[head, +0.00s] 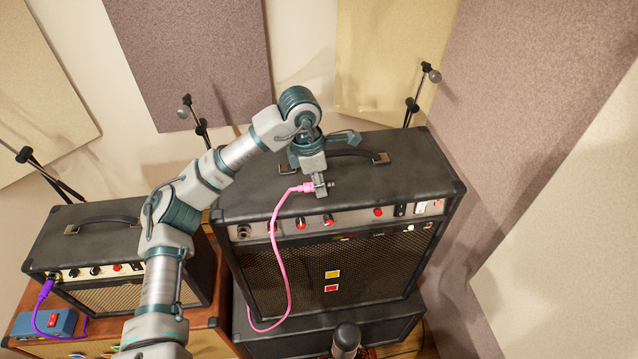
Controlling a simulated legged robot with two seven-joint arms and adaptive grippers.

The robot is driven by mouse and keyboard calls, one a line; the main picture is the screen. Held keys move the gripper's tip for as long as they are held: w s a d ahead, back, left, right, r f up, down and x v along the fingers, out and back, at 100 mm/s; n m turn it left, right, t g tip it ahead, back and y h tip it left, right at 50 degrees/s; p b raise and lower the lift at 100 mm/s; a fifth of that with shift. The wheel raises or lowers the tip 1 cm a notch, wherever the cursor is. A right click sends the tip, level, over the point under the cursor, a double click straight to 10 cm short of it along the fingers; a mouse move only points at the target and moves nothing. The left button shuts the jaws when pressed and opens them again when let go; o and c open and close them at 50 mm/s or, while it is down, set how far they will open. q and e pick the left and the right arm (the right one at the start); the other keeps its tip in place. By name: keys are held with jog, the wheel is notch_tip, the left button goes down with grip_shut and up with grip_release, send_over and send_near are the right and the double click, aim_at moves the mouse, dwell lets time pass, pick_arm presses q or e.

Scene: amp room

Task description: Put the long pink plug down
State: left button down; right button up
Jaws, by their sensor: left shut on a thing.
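The long pink plug (307,187) is at the end of a pink cable (279,260) that hangs down the front of the large black amp (390,205). I cannot tell whether the plug touches the top. The fingers hide part of the plug. My right gripper is not in view.
The amp's handle (345,154) lies behind the gripper. A smaller amp (90,240) with a purple plug (46,288) stands at left, near a blue pedal (45,323). Microphone stands (412,108) rise behind. The amp's top is clear at right.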

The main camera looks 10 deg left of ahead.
aim_at(311, 184)
pick_arm(q)
jog(key=c, duration=1)
grip_release()
jog(key=shift+s+d+f, duration=0.15)
jog(key=shift+s+f, duration=0.1)
jog(key=shift+f, duration=0.5)
jog(key=shift+c, duration=0.2)
jog(key=shift+w, duration=0.1)
jog(key=shift+w+r, duration=0.1)
jog(key=shift+r, duration=0.2)
notch_tip(311, 184, up, 13)
jog(key=a+p, duration=0.1)
jog(key=a, duration=0.1)
jog(key=shift+s, duration=0.25)
jog(key=shift+f, duration=0.1)
